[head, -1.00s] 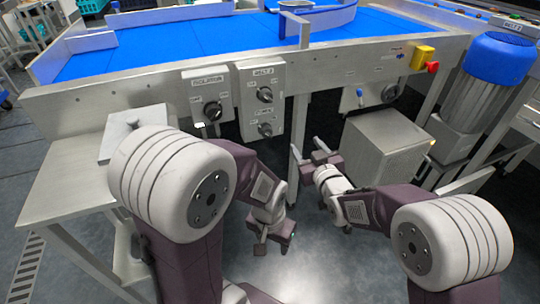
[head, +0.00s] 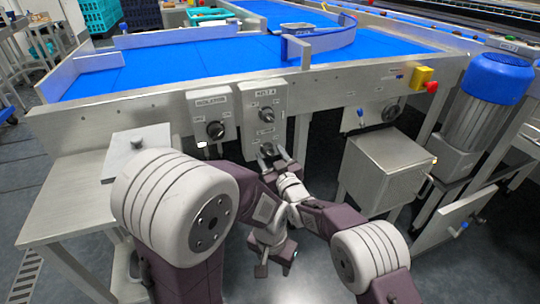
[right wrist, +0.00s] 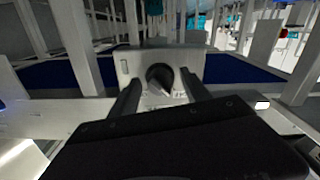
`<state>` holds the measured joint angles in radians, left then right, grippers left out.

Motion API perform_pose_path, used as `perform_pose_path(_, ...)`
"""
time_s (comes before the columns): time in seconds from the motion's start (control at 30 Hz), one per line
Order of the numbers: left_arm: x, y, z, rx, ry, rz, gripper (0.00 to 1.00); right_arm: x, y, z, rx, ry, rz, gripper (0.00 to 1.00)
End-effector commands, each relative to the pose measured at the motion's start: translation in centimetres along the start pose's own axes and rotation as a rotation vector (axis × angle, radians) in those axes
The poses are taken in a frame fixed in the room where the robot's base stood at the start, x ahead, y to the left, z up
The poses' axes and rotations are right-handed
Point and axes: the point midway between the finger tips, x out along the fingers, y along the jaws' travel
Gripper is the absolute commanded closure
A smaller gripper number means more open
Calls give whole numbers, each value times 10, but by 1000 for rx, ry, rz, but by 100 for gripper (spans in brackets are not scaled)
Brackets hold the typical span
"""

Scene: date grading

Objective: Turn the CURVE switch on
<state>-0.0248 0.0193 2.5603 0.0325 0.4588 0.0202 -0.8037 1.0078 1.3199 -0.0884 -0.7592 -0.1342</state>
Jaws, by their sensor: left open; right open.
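The CURVE switch (head: 266,149) is the lower dark knob on the right-hand grey switch box (head: 280,112) on the conveyor's front; its small label is hard to read. My right gripper (head: 271,160) is open just in front of it, partly covering it in the head view. In the right wrist view a dark round knob (right wrist: 159,76) with a pale pointer shows between the two open fingers, with no clear contact. Its on or off setting cannot be told. My left gripper (head: 275,258) is open and empty, low over the floor.
The BELT 4 knob (head: 266,114) is directly above on the same box. The ISOLATOR box (head: 210,118) with its own knob is to the left. A steel cabinet (head: 388,172) stands right of my right arm. The blue belt (head: 190,62) lies above.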

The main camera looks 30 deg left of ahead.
Motion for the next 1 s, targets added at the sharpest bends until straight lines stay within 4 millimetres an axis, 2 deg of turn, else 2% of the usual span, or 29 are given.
perform_pose_path(0.3,1,0,0,0,1,0,50,3,0,-1,1,0,0,44)
perform_pose_path(0.37,1,0,0,0,1,0,50,3,0,-1,1,0,0,58)
perform_pose_path(0.5,1,0,0,0,1,0,50,3,0,-1,1,0,0,97)
perform_pose_path(0.53,1,0,0,0,1,0,50,3,0,-1,1,0,0,100)
perform_pose_path(0.8,-1,0,0,0,1,0,50,3,0,-2,28,-1,0,100)
perform_pose_path(1.0,-5,0,-1,0,1,0,50,3,0,-2,131,0,0,100)
